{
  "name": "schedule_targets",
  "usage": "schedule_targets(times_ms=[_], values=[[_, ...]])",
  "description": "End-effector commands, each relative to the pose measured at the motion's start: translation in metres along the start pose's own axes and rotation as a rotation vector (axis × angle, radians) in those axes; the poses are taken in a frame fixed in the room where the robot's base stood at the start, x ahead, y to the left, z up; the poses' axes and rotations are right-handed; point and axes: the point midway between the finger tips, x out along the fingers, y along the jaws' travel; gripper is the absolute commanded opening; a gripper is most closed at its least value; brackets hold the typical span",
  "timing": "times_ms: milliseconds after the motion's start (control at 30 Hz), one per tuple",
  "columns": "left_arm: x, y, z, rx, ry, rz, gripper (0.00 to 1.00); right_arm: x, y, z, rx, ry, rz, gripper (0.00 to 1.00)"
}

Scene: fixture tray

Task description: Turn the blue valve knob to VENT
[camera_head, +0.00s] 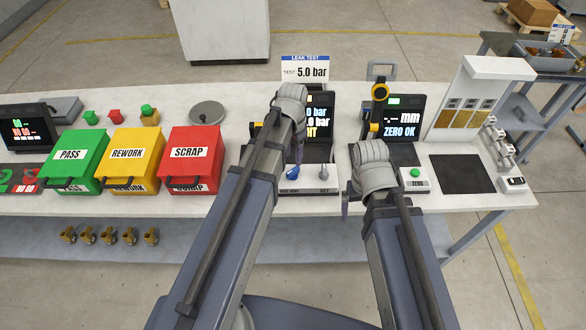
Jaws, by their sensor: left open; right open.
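The blue valve knob (292,174) sits on the left of the light front panel of the leak test unit (308,184). Small lettering below it is too small to read surely, so I cannot tell the knob's setting. A grey knob (323,173) is on the panel's right. The unit's dark screen (320,115) is partly hidden by my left arm. My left gripper (298,152) hangs from the wrist just above and behind the blue knob, apart from it, open and empty. My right gripper (345,205) is mostly hidden beside its wrist, right of the panel, open.
A sign (305,70) reads LEAK TEST, 5.0 bar. Green PASS (75,160), yellow REWORK (133,158) and red SCRAP (191,157) bins stand left. A gauge with a ZERO OK display (399,130) and a dark mat (462,174) are right. Brass fittings (108,236) lie on the lower shelf.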

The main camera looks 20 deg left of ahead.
Motion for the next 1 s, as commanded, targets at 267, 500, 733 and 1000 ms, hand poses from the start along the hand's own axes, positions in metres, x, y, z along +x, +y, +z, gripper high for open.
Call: schedule_targets(times_ms=[267, 500, 733, 1000], values=[[0.034, 0.0, 0.0, -0.001, 0.0, 0.0, 0.5, 0.033, -0.003, -0.002, -0.001, 0.0, 0.0, 0.95], [0.064, 0.0, 0.0, -0.001, 0.0, 0.0, 0.5, 0.063, -0.006, -0.004, 0.0, 0.0, 0.0, 0.95], [0.073, 0.0, 0.0, -0.001, 0.0, 0.0, 0.5, 0.073, -0.007, -0.004, 0.001, 0.0, 0.0, 0.95], [0.072, 0.0, 0.0, -0.001, 0.0, 0.0, 0.46, 0.071, -0.007, -0.004, 0.001, 0.0, 0.0, 0.95]])
